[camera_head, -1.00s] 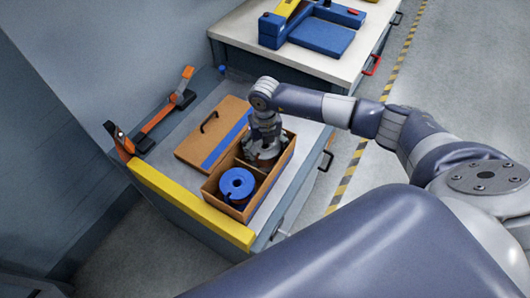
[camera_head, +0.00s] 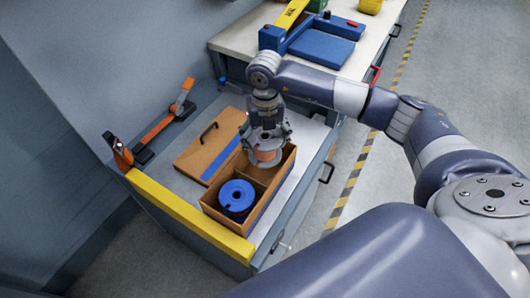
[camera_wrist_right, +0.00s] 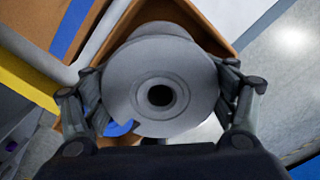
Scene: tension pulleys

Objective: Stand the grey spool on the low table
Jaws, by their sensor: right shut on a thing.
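The grey spool (camera_head: 268,157), with an orange winding, is held in my right gripper (camera_head: 267,143). It hangs over the back compartment of the open brown box, its flange facing up toward the wrist. In the right wrist view the grey flange (camera_wrist_right: 124,78) with its dark centre hole fills the space between the fingers (camera_wrist_right: 160,100), which close on it from both sides. The low table (camera_head: 310,133) has a pale grey top with bare strips beside the box. My left gripper is not in view.
The brown box (camera_head: 228,222) on the low table holds a blue spool (camera_head: 237,195) in its front compartment. Its lid (camera_head: 195,158) lies to the left. A yellow bar (camera_head: 190,217) edges the table front.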

